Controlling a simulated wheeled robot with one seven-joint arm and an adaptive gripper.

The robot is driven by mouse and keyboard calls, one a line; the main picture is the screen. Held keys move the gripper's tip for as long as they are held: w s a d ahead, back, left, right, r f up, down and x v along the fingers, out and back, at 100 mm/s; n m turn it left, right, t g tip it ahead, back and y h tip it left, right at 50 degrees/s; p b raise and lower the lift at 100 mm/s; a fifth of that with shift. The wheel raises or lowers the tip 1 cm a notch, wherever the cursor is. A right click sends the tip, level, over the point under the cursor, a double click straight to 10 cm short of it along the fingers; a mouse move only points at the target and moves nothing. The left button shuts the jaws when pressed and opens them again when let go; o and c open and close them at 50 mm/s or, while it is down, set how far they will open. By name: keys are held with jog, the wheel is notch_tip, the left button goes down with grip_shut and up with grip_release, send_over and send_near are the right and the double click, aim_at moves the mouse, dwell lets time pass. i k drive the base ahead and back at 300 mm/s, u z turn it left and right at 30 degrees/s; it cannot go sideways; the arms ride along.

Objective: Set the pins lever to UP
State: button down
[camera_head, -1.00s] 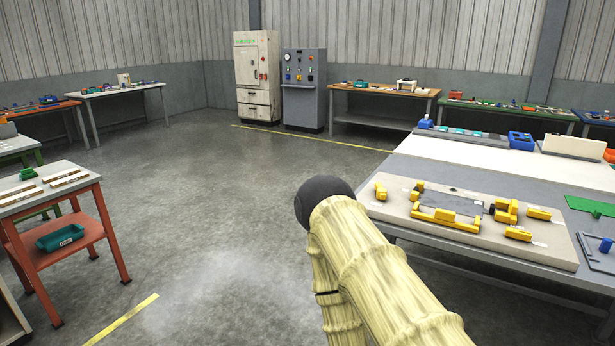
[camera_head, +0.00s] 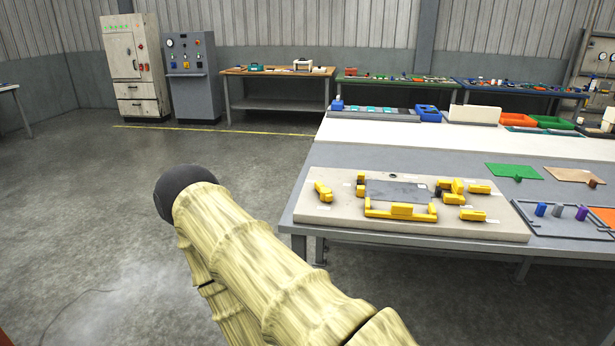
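A beige panel (camera_head: 330,214) lies on the near left corner of the large grey table (camera_head: 440,150). It carries a dark grey plate (camera_head: 398,192) and several yellow parts, among them a yellow piece (camera_head: 323,191) at the left, a long yellow bar (camera_head: 401,211) in front of the plate, and small yellow blocks (camera_head: 479,189) at the right. Small white labels sit beside some of them, too small to read. I cannot tell which yellow part is the pins lever. My arm, in a yellowish ribbed cover, reaches up from the bottom, left of the table. My gripper is not in view.
The table's front edge and legs stand right of my arm. Green (camera_head: 514,171) and brown (camera_head: 574,175) mats and a dark frame lie right of the panel. A cabinet (camera_head: 136,66) and a grey control console (camera_head: 191,78) stand at the back left. The floor at left is open.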

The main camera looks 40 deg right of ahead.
aim_at(325, 195)
jog(key=z, duration=0.35)
jog(key=i, duration=0.7)
jog(key=z, duration=0.45)
